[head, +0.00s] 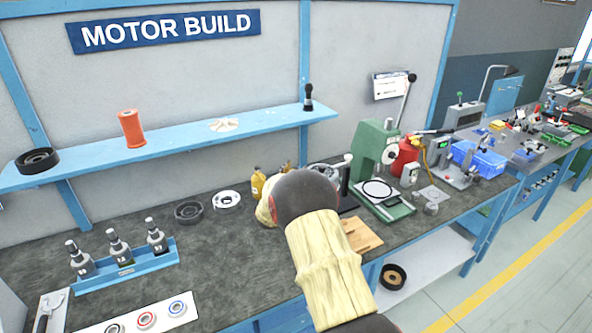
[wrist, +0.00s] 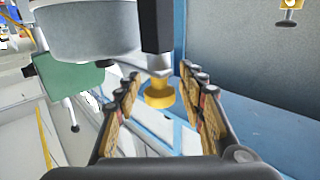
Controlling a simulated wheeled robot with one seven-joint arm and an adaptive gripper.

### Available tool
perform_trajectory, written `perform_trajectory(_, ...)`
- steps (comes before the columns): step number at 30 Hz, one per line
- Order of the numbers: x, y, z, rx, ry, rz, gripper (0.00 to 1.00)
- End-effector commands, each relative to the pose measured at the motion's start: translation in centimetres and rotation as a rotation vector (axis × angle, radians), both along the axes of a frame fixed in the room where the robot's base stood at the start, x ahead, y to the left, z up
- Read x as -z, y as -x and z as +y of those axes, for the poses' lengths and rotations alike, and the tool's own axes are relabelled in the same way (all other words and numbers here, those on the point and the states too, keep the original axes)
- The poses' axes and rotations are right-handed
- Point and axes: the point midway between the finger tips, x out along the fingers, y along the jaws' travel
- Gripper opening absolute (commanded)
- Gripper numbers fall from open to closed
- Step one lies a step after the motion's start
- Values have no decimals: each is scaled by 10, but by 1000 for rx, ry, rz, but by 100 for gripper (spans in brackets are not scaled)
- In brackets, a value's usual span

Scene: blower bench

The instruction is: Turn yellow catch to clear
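A yellow knob-like piece (wrist: 160,93), which looks like the catch, shows in the wrist view below a dark upright bar (wrist: 157,35). My gripper (wrist: 162,80) is open, with one padded finger on each side of this yellow piece. Gaps show on both sides, so the fingers appear apart from it. Another small yellow fitting (wrist: 290,18) shows at the top right of the wrist view.
A green press (head: 374,145) and a red container (head: 404,156) stand to the right. A blue shelf (head: 190,142) runs above.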

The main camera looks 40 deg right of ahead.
Motion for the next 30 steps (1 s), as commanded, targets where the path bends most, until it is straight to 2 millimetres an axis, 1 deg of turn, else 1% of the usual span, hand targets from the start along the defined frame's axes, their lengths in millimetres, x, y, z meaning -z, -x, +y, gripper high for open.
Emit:
perform_trajectory(1,1,-4,-6,1,1,-2,40)
perform_trajectory(6,0,-12,-18,-1,1,-1,40)
perform_trajectory(16,-1,-14,-21,-2,1,-1,40)
perform_trajectory(30,-1,-14,-21,-2,1,-1,13)
